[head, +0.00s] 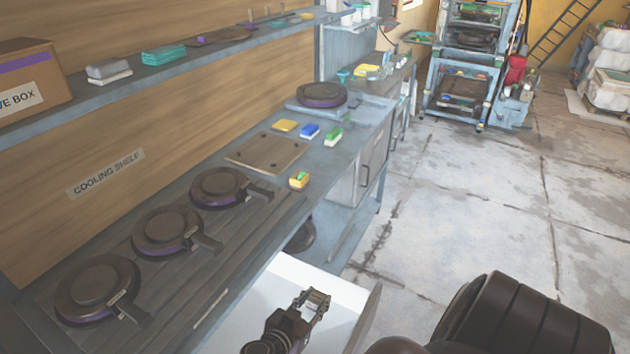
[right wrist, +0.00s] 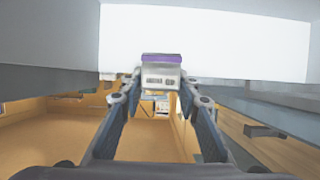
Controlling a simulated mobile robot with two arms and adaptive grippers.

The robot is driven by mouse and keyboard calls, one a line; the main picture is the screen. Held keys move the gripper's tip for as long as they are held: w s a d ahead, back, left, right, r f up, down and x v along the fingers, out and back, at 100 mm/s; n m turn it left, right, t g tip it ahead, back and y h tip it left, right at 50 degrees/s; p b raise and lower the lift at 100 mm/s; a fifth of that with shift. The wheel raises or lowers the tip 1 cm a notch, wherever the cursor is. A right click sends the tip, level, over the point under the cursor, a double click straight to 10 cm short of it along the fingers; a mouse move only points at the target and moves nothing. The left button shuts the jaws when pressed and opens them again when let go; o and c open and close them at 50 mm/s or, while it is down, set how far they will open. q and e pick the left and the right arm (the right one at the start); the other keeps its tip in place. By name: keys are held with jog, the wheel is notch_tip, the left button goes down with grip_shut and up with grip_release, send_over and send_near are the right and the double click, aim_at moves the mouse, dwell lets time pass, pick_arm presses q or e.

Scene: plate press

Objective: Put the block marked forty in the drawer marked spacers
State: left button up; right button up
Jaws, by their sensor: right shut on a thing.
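My right gripper (head: 316,297) is over the open drawer (head: 345,289), which has a white inside. The gripper is shut on a small grey block with a purple band, which shows between the fingers in the right wrist view (right wrist: 160,76). The dark marking on the block is too blurred to read. In the head view the block is small and mostly hidden by the fingers. No drawer marking can be read from here. My left gripper is not in view.
The bench holds three round dark presses (head: 98,288), a brown board (head: 267,152), and several small blocks, including a yellow and green one (head: 299,180) at the front edge. A shelf (head: 130,78) runs above. The concrete floor (head: 470,220) at right is clear.

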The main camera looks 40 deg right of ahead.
jog(key=shift+f, duration=3.9)
jog(key=shift+b, duration=0.3)
jog(key=shift+f+b, duration=0.6)
jog(key=shift+b, duration=0.2)
jog(key=o, duration=1.3)
jog(key=shift+r, duration=0.1)
